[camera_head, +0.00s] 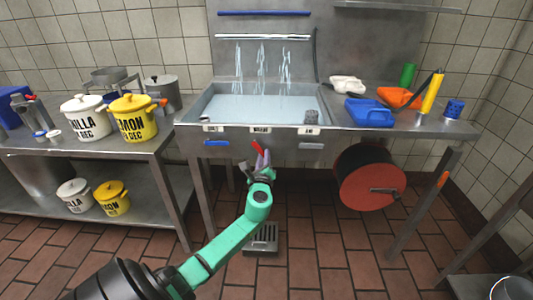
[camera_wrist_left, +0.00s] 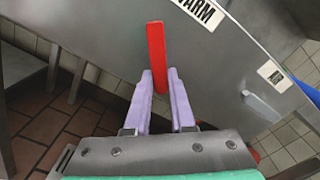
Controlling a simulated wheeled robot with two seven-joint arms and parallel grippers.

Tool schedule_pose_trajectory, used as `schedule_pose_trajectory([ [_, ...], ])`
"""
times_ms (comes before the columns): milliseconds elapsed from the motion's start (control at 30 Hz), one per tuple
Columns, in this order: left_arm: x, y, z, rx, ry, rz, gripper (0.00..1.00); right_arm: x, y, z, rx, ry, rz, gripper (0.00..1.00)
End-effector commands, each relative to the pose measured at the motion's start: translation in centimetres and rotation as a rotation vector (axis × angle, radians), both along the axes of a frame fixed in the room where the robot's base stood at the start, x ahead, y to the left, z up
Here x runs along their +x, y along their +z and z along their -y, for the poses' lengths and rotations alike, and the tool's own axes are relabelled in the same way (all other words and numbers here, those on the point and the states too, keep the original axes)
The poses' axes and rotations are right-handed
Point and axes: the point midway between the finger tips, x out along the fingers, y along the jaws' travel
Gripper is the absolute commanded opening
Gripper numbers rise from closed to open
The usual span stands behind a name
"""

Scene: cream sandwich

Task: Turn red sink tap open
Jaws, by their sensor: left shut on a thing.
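The red tap handle (camera_head: 257,147) is on the front panel of the metal sink (camera_head: 183,117), below the middle label. It is tilted in the head view, and its red bar (camera_wrist_left: 155,42) stands almost upright in the wrist view. My left gripper (camera_head: 262,160) is at the handle, with its arm reaching up from below. In the wrist view its two pale purple fingers (camera_wrist_left: 160,74) are on either side of the bar's lower end, shut on it. Streams of water run into the sink. My right gripper is not in view.
A blue handle (camera_head: 217,143) and a grey handle (camera_head: 311,146) flank the red one. A red hose reel (camera_head: 372,178) hangs below the counter at right. Pots, including a yellow one (camera_head: 130,123), stand on the left table. A blue tray (camera_head: 368,112) lies right of the sink.

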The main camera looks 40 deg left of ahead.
Motion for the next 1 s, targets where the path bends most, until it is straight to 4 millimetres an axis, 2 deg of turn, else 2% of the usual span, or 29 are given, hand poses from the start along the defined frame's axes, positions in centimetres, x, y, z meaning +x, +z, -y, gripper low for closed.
schedule_pose_trajectory([
  [133,-0.4,-0.6,-0.4,0.109,-0.004,-0.092,0.0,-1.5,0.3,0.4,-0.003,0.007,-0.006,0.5],
  [600,-1.6,-1.3,-1.9,0.42,-0.005,-0.329,0.0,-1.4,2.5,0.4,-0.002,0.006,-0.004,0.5],
  [1000,-2.1,-1.5,-2.5,0.533,-0.005,-0.415,0.0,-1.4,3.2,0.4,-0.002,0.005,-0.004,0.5],
])
